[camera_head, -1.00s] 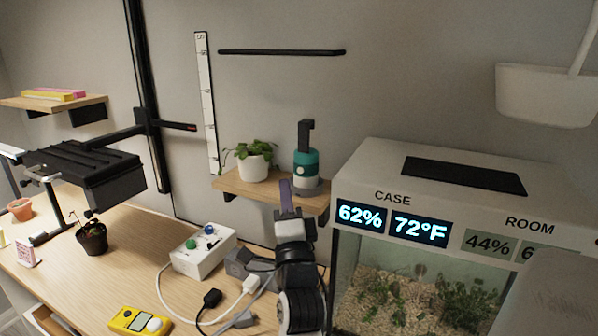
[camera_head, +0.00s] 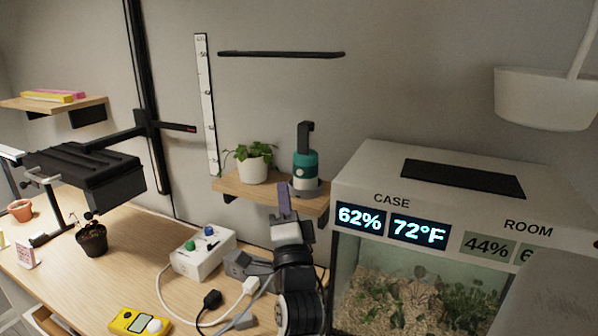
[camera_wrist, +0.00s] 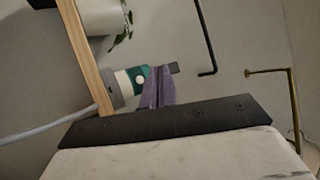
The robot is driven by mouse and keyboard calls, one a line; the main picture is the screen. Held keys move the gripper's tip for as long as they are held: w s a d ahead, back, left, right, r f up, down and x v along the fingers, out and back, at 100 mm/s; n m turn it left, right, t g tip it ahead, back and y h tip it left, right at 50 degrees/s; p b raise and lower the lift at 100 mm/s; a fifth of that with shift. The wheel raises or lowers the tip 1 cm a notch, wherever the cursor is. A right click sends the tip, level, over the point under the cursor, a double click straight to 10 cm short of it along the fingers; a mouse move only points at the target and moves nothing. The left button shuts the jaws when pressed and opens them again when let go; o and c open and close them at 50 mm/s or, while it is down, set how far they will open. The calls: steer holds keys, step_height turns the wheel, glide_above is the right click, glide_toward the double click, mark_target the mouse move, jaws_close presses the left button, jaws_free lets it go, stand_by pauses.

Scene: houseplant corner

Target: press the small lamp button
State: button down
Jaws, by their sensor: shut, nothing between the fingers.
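My gripper (camera_head: 284,187) is shut and empty, its purple fingers pointing up in front of the wall shelf, just left of a teal and white device (camera_head: 306,165) with a black top. In the wrist view the shut fingers (camera_wrist: 155,72) overlap the device (camera_wrist: 124,82), which has a small white round spot on its teal part; I cannot tell whether they touch. A white box (camera_head: 204,256) on the desk, left of my arm, carries a green button (camera_head: 190,245) and a blue button (camera_head: 208,231). I cannot tell which of these is the lamp button.
The wooden shelf (camera_head: 240,190) also holds a white potted plant (camera_head: 254,170). A glass case (camera_head: 420,290) stands close on the right. Cables and plugs lie on the desk left of my arm. A yellow meter (camera_head: 126,319) lies at the front.

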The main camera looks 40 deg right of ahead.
mark_target(300, 172)
steer(key=a+n+p, duration=0.1)
steer(key=n+p, duration=0.1)
steer(key=n, duration=0.3)
steer(key=a+n+h+p, duration=0.1)
steer(key=n+p, duration=0.1)
steer(key=n, duration=0.3)
steer(key=s+a+n+p, duration=0.1)
steer(key=n+p, duration=0.1)
steer(key=n, duration=0.3)
steer(key=shift+a+h+p, duration=0.3)
steer(key=shift+a+h, duration=0.1)
steer(key=shift+d, duration=0.1)
steer(key=w+d+b, duration=0.3)
steer(key=d, duration=0.5)
steer(key=shift+w, duration=0.2)
steer(key=shift+b, duration=0.3)
stand_by(1.1)
steer(key=shift+w+d+b, duration=0.15)
steer(key=shift+d+b, duration=0.2)
steer(key=shift+b, duration=0.05)
